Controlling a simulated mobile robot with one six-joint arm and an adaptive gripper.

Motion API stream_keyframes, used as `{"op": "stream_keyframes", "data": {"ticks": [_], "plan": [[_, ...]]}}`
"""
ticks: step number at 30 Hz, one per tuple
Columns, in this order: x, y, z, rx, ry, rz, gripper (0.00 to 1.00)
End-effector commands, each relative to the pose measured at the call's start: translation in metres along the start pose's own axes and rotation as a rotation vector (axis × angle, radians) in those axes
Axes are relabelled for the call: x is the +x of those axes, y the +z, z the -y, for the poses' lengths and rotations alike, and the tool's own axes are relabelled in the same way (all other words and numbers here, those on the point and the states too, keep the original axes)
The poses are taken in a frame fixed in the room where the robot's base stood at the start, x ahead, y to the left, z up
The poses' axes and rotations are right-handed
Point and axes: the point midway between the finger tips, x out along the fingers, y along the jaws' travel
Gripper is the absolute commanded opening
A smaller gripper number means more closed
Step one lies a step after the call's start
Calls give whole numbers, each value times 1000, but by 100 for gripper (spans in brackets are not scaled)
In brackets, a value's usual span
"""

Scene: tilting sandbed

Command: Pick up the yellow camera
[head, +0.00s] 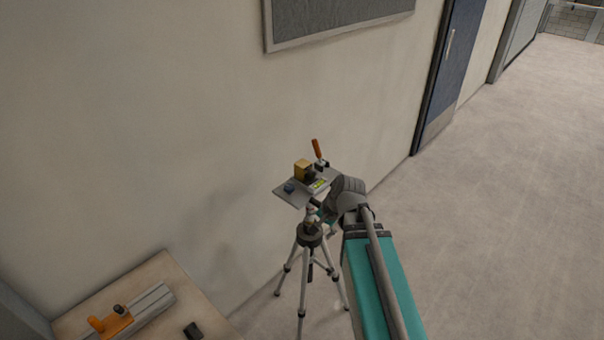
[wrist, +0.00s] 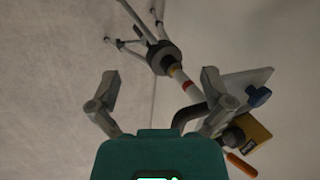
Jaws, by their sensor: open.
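The yellow camera (head: 303,168) sits on a small grey plate (head: 289,199) on top of a tripod. It has a dark part on its side. In the wrist view the yellow camera (wrist: 252,133) lies at the lower right, outside and to the right of the right finger, which hides a little of the area beside it. My gripper (wrist: 158,82) is open, with nothing between its fingers. The tripod's column shows beyond the gap. In the head view my wrist covers the right of the plate, and my fingers are mostly hidden.
The tripod (head: 310,238) stands close to the wall. A wooden table (head: 160,277) is at lower left; open floor (head: 500,200) lies to the right.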

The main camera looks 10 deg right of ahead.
Motion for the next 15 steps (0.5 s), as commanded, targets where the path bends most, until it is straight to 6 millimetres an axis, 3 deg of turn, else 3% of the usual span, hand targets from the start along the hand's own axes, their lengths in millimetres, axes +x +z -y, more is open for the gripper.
{"op": "stream_keyframes", "data": {"ticks": [8, 15], "plan": [[-21, -45, 34, 573, -294, 59, 100], [-52, -88, 56, 1068, -535, 201, 100]]}}
